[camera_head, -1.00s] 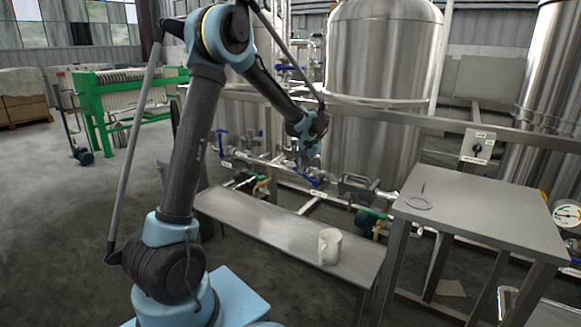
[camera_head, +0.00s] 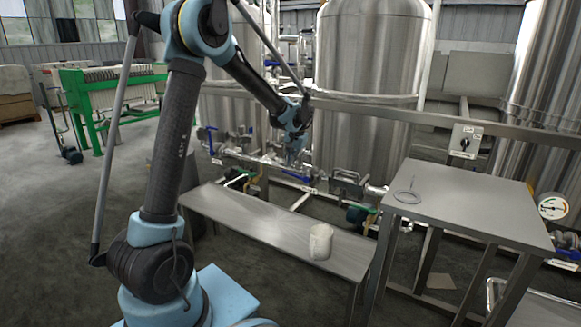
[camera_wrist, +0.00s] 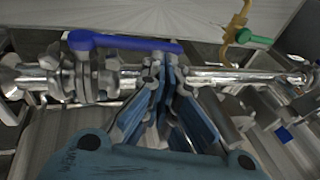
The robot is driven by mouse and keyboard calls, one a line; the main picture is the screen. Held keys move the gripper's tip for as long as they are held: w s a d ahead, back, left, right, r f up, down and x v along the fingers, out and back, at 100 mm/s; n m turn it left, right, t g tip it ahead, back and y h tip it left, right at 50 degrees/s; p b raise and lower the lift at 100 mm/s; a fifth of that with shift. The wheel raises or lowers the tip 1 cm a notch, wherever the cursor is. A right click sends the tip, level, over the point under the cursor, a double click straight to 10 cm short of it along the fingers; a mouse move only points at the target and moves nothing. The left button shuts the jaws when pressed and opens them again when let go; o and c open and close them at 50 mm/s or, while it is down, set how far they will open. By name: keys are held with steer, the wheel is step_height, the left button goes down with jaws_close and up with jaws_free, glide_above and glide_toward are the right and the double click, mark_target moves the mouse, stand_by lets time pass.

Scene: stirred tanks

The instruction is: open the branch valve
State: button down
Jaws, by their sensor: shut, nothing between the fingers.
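A valve with a blue lever (camera_wrist: 120,43) sits on a shiny horizontal pipe (camera_wrist: 245,77) in the wrist view. The lever lies roughly along the pipe, with its pivot at the left and its free end near my fingertips. My gripper (camera_wrist: 163,72) is shut and empty, with its tips close beside that free end; I cannot tell whether they touch. In the head view the lever (camera_head: 298,176) shows just below my gripper (camera_head: 292,163), in front of the large steel tank (camera_head: 365,90). The frames do not show which valve is the branch valve.
Another blue lever (camera_head: 210,141) stands upright further left on the pipework. A low steel bench (camera_head: 255,222) with a white cup (camera_head: 321,241) lies in front. A higher steel table (camera_head: 465,200) stands at the right. A yellow-and-green fitting (camera_wrist: 240,36) is beyond the pipe.

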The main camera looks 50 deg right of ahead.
steer(key=w+v, duration=0.1)
steer(key=v, duration=0.9)
steer(key=shift+w+a+r, duration=0.2)
steer(key=shift+w+r, duration=0.15)
steer(key=shift+r, duration=0.15)
steer(key=w+a+r+n, duration=0.1)
steer(key=w+a+n, duration=0.1)
steer(key=w+a, duration=0.5)
steer(key=w+a+r+n, duration=0.1)
steer(key=w+a, duration=0.3)
steer(key=a, duration=0.6)
steer(key=w+a+n+y, duration=0.1)
steer(key=w+a+n, duration=0.1)
steer(key=a, duration=0.9)
steer(key=w+a+n, duration=0.2)
steer(key=a+n, duration=0.1)
steer(key=a, duration=0.8)
steer(key=s+a+f+n+g, duration=0.1)
steer(key=s+a+f+n, duration=0.1)
steer(key=a, duration=0.6)
steer(key=s+a+f+n, duration=0.2)
steer(key=s+a, duration=0.1)
steer(key=a, duration=0.6)
steer(key=s+a+f+n, duration=0.4)
steer(key=s+a+f, duration=0.6)
steer(key=shift+s+a+n+y, duration=0.3)
steer(key=shift+s+a+n, duration=0.05)
steer(key=shift+s+n, duration=0.05)
steer(key=shift+w, duration=0.1)
